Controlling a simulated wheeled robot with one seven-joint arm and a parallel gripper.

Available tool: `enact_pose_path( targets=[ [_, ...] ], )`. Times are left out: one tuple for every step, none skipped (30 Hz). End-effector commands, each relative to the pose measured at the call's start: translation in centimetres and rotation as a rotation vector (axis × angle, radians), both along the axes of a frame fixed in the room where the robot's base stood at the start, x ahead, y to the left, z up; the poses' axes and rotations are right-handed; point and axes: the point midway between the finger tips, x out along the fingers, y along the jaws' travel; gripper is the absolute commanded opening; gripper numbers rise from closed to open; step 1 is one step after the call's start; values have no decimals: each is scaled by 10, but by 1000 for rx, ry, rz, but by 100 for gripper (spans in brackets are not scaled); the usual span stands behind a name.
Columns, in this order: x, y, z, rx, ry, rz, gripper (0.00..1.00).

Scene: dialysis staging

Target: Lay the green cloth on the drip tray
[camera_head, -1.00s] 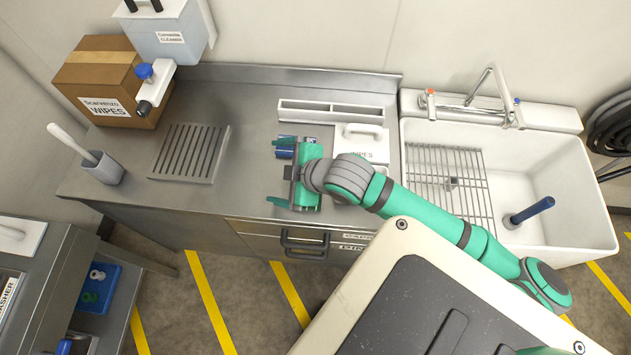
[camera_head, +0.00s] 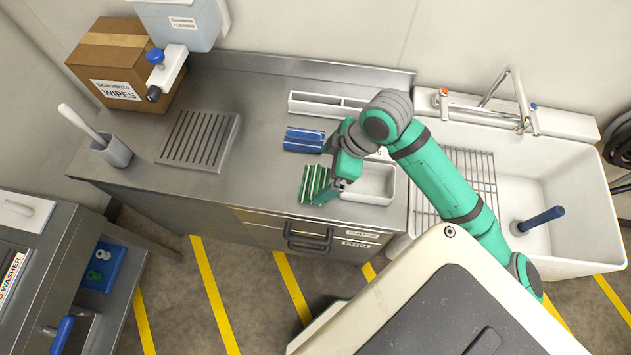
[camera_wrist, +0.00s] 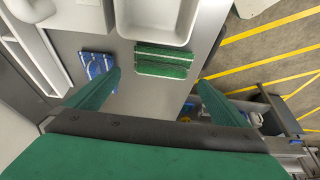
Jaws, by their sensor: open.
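The green cloth (camera_head: 313,184), folded with pale stripes, lies on the steel counter near its front edge. It also shows in the wrist view (camera_wrist: 163,62), ahead of my fingers and roughly between their tips. The drip tray (camera_head: 197,141) is a slotted grey plate on the left part of the counter, with nothing on it. My gripper (camera_head: 335,184) is open and empty, above the counter at the right side of the green cloth, and partly covers it in the head view. In the wrist view my gripper (camera_wrist: 158,80) shows both fingers wide apart.
A blue cloth (camera_head: 304,140) lies behind the green one. A white bin (camera_head: 376,184) stands to the right, with a long divided holder (camera_head: 325,106) at the back. A brush holder (camera_head: 115,152) and wipes carton (camera_head: 120,65) stand left. The counter between cloths and tray is clear.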

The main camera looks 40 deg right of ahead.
Motion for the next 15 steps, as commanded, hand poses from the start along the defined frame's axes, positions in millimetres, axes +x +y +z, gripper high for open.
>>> enact_pose_path(
  targets=[
    [1,1,-4,0,0,-1,100],
    [2,1,-5,0,0,-1,100],
    [2,2,-7,-1,-1,0,100],
    [3,2,-8,-1,-1,0,100],
    [3,3,-9,0,-1,0,100],
    [4,4,-12,1,-1,-1,100],
    [5,6,-15,2,-1,-1,100],
    [6,7,-18,2,-1,-1,100],
    [7,9,-23,2,-1,-1,100],
    [8,11,-27,2,-2,-1,100],
    [9,13,-31,2,-2,-1,100],
    [11,15,-36,2,-1,-1,100],
    [12,15,-40,1,-2,-2,100],
    [13,16,-43,2,-1,-3,100],
    [14,16,-47,2,-1,-4,100]
  ],
)
